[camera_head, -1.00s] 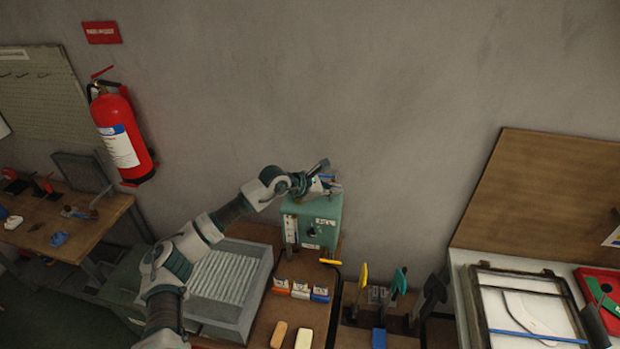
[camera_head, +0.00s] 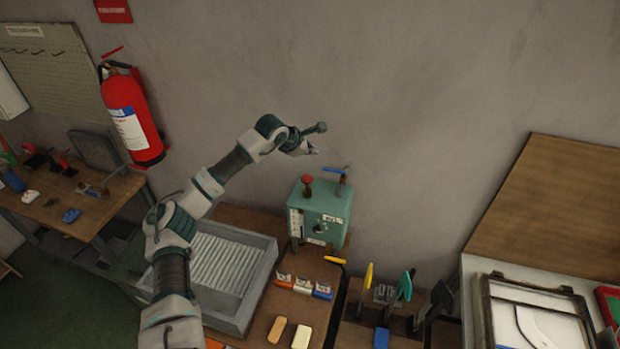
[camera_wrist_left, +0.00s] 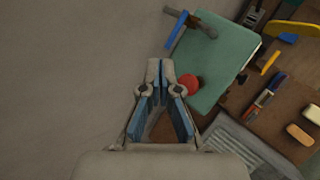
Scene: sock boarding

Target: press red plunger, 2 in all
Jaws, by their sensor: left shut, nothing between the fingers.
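A red plunger (camera_head: 307,181) stands on top of the teal box (camera_head: 322,205), at the left of its top face. A blue-handled lever (camera_head: 338,171) is beside it on the right. In the left wrist view the red plunger (camera_wrist_left: 189,84) shows just right of my fingers, at the edge of the teal box (camera_wrist_left: 218,62). My left gripper (camera_head: 314,150) is shut and empty, in the air above the box and apart from the plunger. It also shows in the left wrist view (camera_wrist_left: 160,68). My right gripper is not in view.
A grey tray (camera_head: 262,285) with a ribbed inside sits left of the box. Small coloured blocks lie in front of it, and a yellow handle (camera_head: 335,260) juts near its base. Upright coloured handles (camera_head: 367,276) stand to the right. The wall is close behind.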

